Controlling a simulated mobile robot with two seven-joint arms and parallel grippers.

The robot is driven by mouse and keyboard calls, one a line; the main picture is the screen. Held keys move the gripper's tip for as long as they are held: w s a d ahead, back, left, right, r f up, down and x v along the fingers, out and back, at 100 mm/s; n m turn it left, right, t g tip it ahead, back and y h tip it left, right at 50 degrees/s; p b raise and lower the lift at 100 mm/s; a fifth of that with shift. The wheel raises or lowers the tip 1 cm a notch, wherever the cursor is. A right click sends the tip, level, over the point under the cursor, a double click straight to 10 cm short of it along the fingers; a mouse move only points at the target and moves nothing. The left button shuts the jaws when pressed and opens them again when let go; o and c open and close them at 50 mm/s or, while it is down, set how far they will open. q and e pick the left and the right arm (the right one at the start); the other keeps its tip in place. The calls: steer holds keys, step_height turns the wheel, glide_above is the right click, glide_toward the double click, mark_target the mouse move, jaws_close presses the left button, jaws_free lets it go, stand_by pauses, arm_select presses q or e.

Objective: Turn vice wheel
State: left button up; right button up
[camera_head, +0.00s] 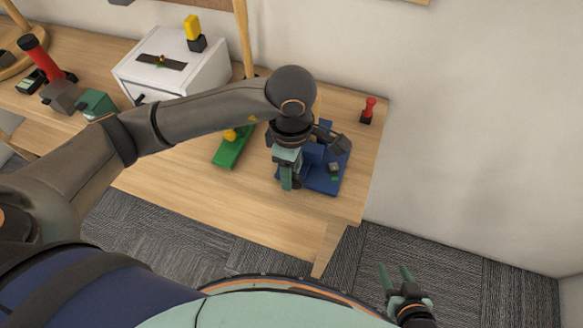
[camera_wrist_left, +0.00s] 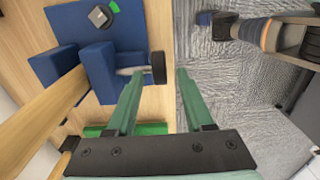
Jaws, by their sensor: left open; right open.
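The blue vice (camera_head: 328,184) sits on the right part of the wooden table. The left wrist view shows its blue body (camera_wrist_left: 98,72) and a grey shaft ending in a dark wheel (camera_wrist_left: 158,68). My left gripper (camera_head: 291,183) is over the table at the vice's near left side, pointing down, and hides the wheel in the head view. In the left wrist view my left gripper (camera_wrist_left: 160,74) is open, with the wheel between its fingertips; I cannot tell whether they touch it. My right gripper (camera_head: 395,275) is open and empty over the floor, away from the table.
A green tray (camera_head: 228,158) lies left of the vice. A red-topped object (camera_head: 369,108) stands at the table's back right. A white box (camera_head: 163,76) and a red cylinder (camera_head: 38,56) are further left. The table (camera_head: 280,232) is clear along its front edge.

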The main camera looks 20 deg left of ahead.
arm_select(q)
steer(key=shift+f, duration=0.45)
jaws_close()
stand_by(0.4)
